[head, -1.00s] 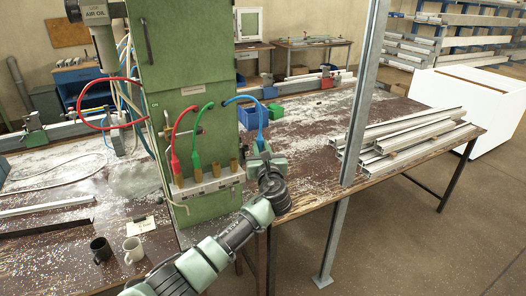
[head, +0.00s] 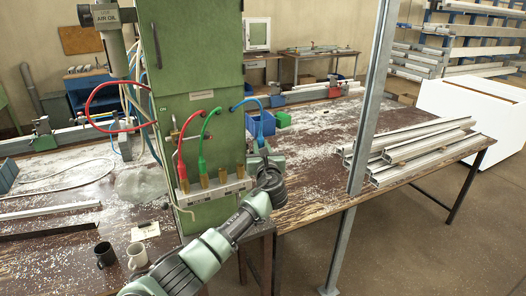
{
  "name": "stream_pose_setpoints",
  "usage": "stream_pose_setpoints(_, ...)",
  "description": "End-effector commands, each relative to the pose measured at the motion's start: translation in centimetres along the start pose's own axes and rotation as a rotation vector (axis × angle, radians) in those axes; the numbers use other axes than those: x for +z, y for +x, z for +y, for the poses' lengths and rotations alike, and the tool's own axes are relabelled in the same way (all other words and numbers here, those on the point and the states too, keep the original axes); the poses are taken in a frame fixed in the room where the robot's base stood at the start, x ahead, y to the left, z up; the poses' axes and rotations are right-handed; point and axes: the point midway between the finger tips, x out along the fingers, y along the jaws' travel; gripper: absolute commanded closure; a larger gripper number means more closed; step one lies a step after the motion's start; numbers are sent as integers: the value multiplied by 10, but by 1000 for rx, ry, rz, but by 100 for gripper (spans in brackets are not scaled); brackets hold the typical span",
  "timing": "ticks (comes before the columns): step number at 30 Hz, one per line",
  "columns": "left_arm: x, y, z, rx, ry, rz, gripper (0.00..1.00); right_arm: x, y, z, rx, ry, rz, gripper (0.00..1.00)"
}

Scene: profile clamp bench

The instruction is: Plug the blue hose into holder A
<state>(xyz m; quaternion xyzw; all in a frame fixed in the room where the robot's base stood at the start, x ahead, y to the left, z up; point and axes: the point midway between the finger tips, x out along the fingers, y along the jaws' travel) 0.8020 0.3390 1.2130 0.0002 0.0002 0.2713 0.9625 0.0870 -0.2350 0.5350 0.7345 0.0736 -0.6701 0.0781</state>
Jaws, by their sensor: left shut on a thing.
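The blue hose (head: 246,100) comes out of the green cabinet's front and arches down to the right. My left gripper (head: 261,150) is shut on its end, to the right of the holder rail (head: 216,193) and above it. The fingertips are small and partly hidden by my own wrist. The rail carries a row of brass holders; the two on the right (head: 231,174) have no hose in them. The red hose (head: 181,150) and the green hose (head: 202,140) run down to the left part of the rail. I cannot read which holder is A. My right gripper is not in view.
The green cabinet (head: 195,60) stands behind the rail. A grey steel post (head: 371,110) rises right of my arm. Metal profiles (head: 420,150) lie on the bench at right. Blue and green bins sit behind the gripper.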

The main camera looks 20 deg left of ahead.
Motion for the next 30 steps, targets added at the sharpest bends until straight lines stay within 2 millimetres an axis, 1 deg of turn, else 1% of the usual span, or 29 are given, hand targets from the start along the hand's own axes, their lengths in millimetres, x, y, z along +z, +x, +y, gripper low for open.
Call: stream_pose_setpoints(30,-1,49,16,1,0,-1,100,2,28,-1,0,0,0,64)
